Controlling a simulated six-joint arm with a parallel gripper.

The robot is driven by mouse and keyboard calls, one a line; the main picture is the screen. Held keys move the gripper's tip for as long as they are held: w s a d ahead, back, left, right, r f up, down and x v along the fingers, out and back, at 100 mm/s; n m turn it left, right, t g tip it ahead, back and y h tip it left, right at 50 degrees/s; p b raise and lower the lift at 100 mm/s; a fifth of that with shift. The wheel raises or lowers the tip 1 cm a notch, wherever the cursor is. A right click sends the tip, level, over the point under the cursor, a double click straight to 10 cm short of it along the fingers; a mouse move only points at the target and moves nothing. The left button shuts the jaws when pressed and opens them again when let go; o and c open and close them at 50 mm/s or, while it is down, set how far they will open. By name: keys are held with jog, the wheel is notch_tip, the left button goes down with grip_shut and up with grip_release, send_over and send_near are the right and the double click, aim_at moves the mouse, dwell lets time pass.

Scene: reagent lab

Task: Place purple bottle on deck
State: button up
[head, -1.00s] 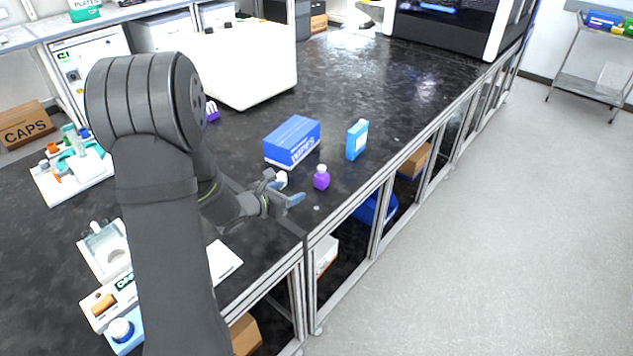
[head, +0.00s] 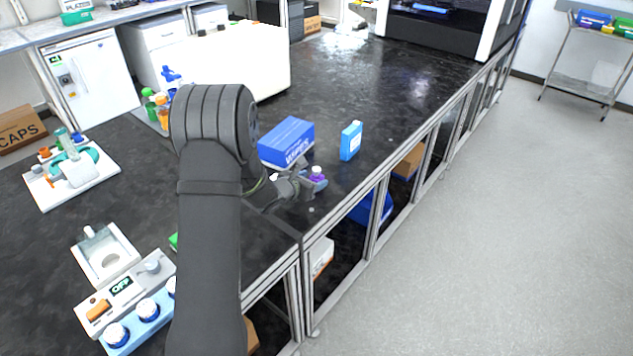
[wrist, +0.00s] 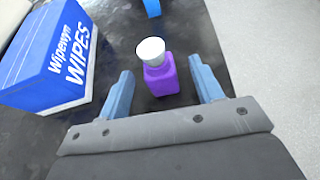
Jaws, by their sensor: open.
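The purple bottle (wrist: 161,78) with a white cap stands upright on the black bench. In the head view the purple bottle (head: 317,174) is partly hidden by my gripper (head: 312,183). In the wrist view my gripper (wrist: 163,90) is open, with one blue finger on each side of the bottle. I cannot pick out which surface is the deck.
A blue wipes box (head: 287,142) stands just left of the bottle. A blue carton (head: 350,141) stands behind it to the right. The bench's front edge is close on the right.

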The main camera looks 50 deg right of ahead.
aim_at(320, 177)
jog(key=shift+f+x, duration=0.2)
jog(key=shift+x, duration=2.6)
jog(key=shift+a, duration=0.1)
jog(key=c, duration=1.2)
jog(key=shift+r, duration=0.1)
